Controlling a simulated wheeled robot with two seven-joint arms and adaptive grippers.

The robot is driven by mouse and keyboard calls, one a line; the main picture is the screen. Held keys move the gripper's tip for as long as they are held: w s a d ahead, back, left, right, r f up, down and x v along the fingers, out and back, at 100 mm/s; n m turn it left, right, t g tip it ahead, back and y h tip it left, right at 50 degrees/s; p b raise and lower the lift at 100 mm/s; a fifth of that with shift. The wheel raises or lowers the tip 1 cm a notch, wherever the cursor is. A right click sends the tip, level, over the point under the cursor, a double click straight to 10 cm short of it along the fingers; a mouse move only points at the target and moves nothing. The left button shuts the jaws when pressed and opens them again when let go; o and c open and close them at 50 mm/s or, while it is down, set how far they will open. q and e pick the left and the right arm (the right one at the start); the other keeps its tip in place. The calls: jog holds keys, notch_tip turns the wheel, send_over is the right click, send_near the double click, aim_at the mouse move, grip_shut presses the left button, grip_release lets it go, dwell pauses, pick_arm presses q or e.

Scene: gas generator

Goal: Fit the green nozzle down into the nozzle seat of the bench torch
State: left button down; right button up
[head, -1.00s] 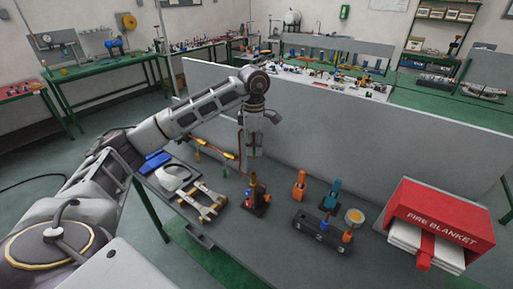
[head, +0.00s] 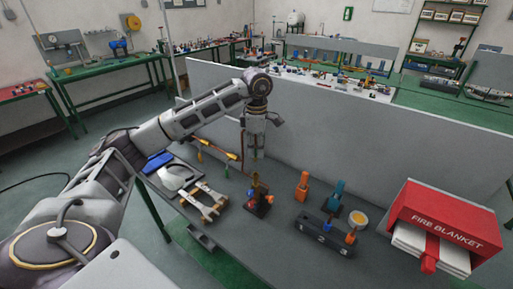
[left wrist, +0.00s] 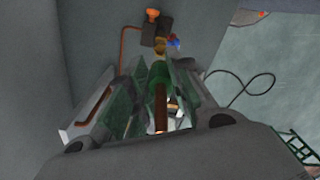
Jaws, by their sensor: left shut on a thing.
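The bench torch (head: 258,203) stands on the dark bench, with a brass upright body and red and blue knobs on a dark base. Its brass top (left wrist: 160,45) and the knobs also show just past the fingertips in the left wrist view. My left gripper (head: 255,156) points down above the torch, apart from it. It is shut on the green nozzle (left wrist: 160,86), which shows as a thin green and brown piece between the fingers. The nozzle is too small to make out clearly in the head view. The inside of the nozzle seat is not visible. My right gripper is out of view.
A grey partition (head: 350,150) stands close behind the gripper. A black numbered block (head: 322,233), an orange stand (head: 303,186) and a blue stand (head: 335,195) are right of the torch. A red fire blanket box (head: 450,215) is at far right. A wooden frame (head: 205,203) lies left.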

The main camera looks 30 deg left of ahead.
pick_arm(q)
jog(key=shift+f+b, duration=1.2)
jog(key=shift+f, duration=0.7)
jog(key=shift+f+b, duration=0.35)
jog(key=shift+f, duration=0.2)
jog(key=shift+f, duration=0.1)
dwell(0.8)
jog(key=shift+f+b, duration=1.35)
jog(key=shift+f, duration=0.2)
dwell(0.5)
jog(key=c, duration=1.2)
grip_release()
